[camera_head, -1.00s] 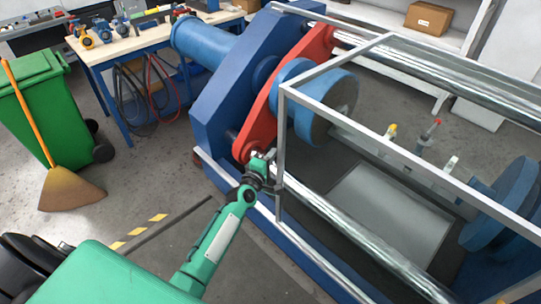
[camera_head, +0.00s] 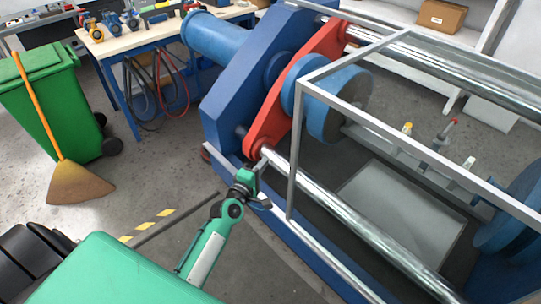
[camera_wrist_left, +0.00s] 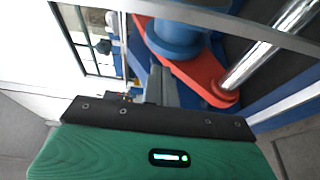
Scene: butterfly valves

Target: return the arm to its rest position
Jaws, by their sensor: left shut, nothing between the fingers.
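My left arm (camera_head: 205,250) comes in from the lower left, green with dark joints. My left gripper (camera_head: 262,165) is in front of the lower end of the machine's red plate, close to the silver rail and grey frame post. In the left wrist view its fingers (camera_wrist_left: 160,86) are together with nothing between them, and the red plate lies beyond. Whether the gripper touches the machine cannot be told. My right gripper is not in view.
The blue machine (camera_head: 250,75) with its red plate (camera_head: 290,95) and grey guard frame (camera_head: 294,165) fills the right. A green bin (camera_head: 45,100) and broom (camera_head: 80,185) stand left. A workbench (camera_head: 125,45) is behind. Floor left of the gripper is mostly clear.

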